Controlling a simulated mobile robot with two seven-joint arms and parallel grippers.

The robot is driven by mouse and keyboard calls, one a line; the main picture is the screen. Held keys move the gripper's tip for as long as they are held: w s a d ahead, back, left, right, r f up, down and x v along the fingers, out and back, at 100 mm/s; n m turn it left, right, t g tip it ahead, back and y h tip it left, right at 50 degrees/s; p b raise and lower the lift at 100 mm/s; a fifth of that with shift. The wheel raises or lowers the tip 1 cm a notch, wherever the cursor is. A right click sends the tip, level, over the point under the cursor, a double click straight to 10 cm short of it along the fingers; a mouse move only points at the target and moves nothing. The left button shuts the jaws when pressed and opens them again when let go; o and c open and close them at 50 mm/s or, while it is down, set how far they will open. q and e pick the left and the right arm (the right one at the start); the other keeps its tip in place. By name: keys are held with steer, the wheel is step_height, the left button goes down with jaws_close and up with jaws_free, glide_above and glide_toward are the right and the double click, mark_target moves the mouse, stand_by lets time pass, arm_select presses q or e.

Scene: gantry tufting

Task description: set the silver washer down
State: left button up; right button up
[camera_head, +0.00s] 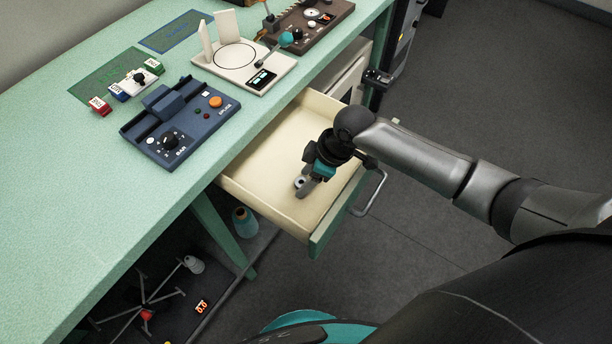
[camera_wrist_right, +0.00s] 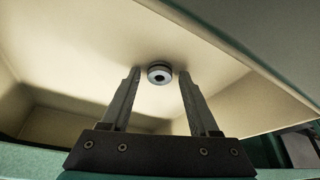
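The silver washer (camera_wrist_right: 159,73) is a small round metal disc with a dark centre. In the right wrist view it appears on the cream floor of the open drawer (camera_wrist_right: 80,55), between my fingertips, with a narrow gap on each side. My right gripper (camera_wrist_right: 160,75) is open around it and does not appear to touch it. In the head view my right gripper (camera_head: 304,187) reaches down into the drawer (camera_head: 262,160), and the washer (camera_head: 299,182) shows small at its tips. My left gripper is not in view.
The drawer's low walls and green front (camera_head: 338,215) with a metal handle (camera_head: 372,195) surround my right gripper. The green table (camera_head: 70,190) holds a blue device (camera_head: 178,122) and a white device (camera_head: 240,65). The rest of the drawer floor looks empty.

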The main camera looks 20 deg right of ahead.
steer(key=shift+o, duration=0.3)
steer(key=p+v, duration=0.3)
steer(key=v, duration=0.9)
steer(key=shift+p, duration=0.35)
steer(key=shift+s+r, duration=0.1)
